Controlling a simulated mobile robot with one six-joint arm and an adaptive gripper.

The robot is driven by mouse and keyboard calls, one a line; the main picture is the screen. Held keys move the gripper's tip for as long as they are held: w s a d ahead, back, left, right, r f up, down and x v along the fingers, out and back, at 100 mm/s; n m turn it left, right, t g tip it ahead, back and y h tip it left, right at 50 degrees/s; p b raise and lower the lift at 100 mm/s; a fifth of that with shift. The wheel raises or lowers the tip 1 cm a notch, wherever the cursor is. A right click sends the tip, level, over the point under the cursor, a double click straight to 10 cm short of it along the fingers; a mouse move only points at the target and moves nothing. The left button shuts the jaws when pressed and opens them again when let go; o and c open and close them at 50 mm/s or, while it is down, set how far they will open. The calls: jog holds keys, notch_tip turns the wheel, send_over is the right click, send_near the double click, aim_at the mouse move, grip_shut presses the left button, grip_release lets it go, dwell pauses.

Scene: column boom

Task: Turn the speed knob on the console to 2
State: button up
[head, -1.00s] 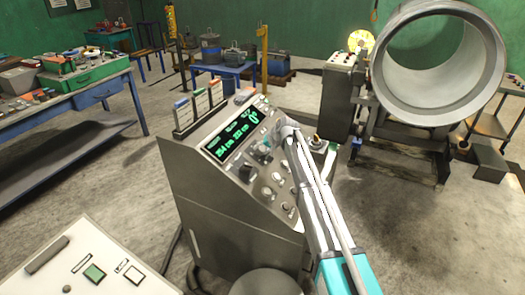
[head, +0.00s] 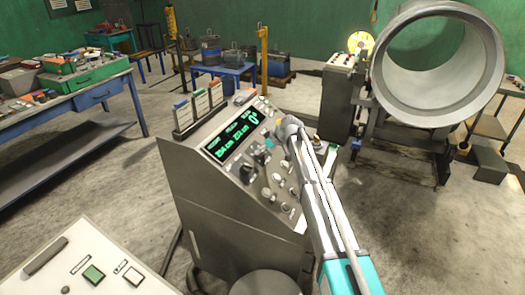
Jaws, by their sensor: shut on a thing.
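The grey console (head: 205,215) stands in the middle of the head view, with a sloped panel of several knobs and a dark display (head: 232,138) showing green figures. My arm reaches in from the lower right, and its wrist is over the upper right of the panel. My gripper (head: 262,156) is at the panel below the display, small and dark, shut on a knob that I take to be the speed knob. The fingers and wrist hide most of that knob, so its pointer and scale numbers cannot be read.
Other knobs (head: 266,192) sit close by, lower on the panel. Colored-tabbed holders (head: 200,104) stand on the console's top edge. A white control box (head: 85,262) is at the lower left. A large grey pipe (head: 400,95) stands behind to the right.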

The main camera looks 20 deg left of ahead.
jog(key=shift+d+n, duration=0.1)
jog(key=shift+n, duration=1.3)
jog(key=shift+s+f, duration=0.1)
jog(key=o, duration=1.2)
jog(key=shift+c, duration=0.2)
